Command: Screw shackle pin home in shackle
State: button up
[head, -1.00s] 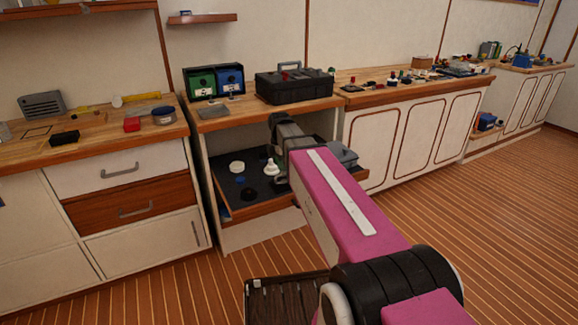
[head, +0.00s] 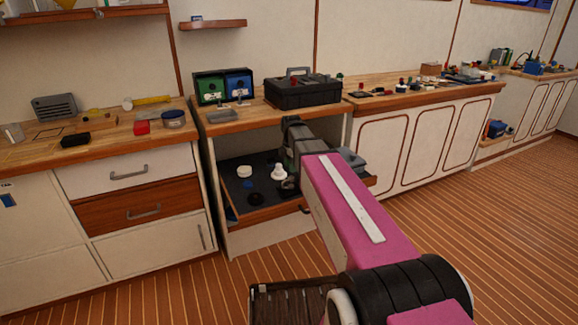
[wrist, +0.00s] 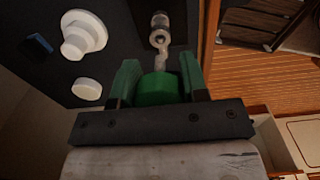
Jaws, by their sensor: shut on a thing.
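My gripper (wrist: 159,76) has its two dark green fingers closed on the sides of a bright green rounded piece (wrist: 157,90). A metal part with a ring-like eye (wrist: 160,40) runs from the green piece toward the top of the wrist view, with a short metal cylinder (wrist: 160,18) beyond it against a dark strip. I cannot tell which of these is the shackle and which is the pin, or how far any thread is engaged.
A white stepped piece (wrist: 82,36), a white disc (wrist: 86,89) and a dark blue piece (wrist: 37,46) lie on the tray. A black toolbox (head: 303,91) and green and blue boxes (head: 209,90) stand on the bench above. Floor in front is clear.

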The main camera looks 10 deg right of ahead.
jog(key=shift+f, duration=0.1)
send_over(291, 185)
jog(key=shift+f, duration=2.5)
jog(key=shift+f, duration=0.8)
dwell(0.8)
jog(key=o, duration=1.5)
jog(key=shift+c, duration=0.2)
jog(key=shift+r, duration=3)
jog(key=shift+s, duration=0.1)
